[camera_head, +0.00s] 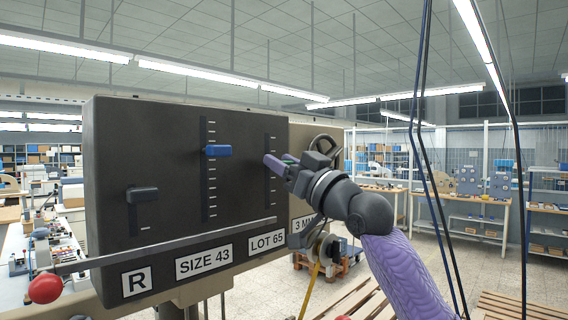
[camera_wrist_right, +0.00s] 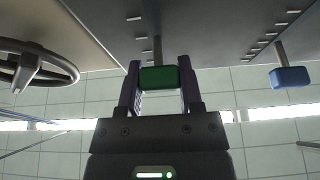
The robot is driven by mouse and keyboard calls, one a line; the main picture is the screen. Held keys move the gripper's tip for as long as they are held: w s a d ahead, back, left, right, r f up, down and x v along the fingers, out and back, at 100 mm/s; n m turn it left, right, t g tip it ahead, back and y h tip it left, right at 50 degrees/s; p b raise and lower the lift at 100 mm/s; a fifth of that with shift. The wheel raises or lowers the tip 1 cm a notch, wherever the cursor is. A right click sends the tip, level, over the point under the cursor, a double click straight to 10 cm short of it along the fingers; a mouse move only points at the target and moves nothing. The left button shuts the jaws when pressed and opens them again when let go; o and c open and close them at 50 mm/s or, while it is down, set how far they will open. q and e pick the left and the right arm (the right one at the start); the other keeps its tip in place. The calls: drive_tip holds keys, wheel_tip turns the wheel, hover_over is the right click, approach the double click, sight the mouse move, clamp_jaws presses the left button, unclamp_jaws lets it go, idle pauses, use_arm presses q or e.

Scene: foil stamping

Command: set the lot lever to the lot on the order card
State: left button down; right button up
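The dark machine panel (camera_head: 125,125) fills the left of the head view, with three vertical marked slots. A green lever knob (camera_wrist_right: 158,77) sits between my right gripper's purple fingers (camera_wrist_right: 159,84), which lie against both its sides. In the head view my right gripper (camera_head: 277,162) is at the right-hand slot and hides most of that knob, near the upper part of the slot. A blue lever (camera_head: 217,151) is in the middle slot and a black lever (camera_head: 142,195) in the left one. The order card's lot label (camera_head: 267,242) reads LOT 65. My left gripper is out of view.
Other labels read R (camera_head: 137,281), SIZE 43 (camera_head: 204,262) and 3 MM, partly hidden (camera_head: 303,224). A grey bar with a red ball (camera_head: 45,288) crosses the panel's lower front. A handwheel (camera_wrist_right: 35,70) is left in the wrist view. Dark cables (camera_head: 418,130) hang on the right.

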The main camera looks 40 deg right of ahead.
drive_tip(key=o, duration=0.5)
drive_tip(key=shift+c, duration=0.2)
drive_tip(key=b+v, duration=0.8)
drive_tip(key=v, duration=0.2)
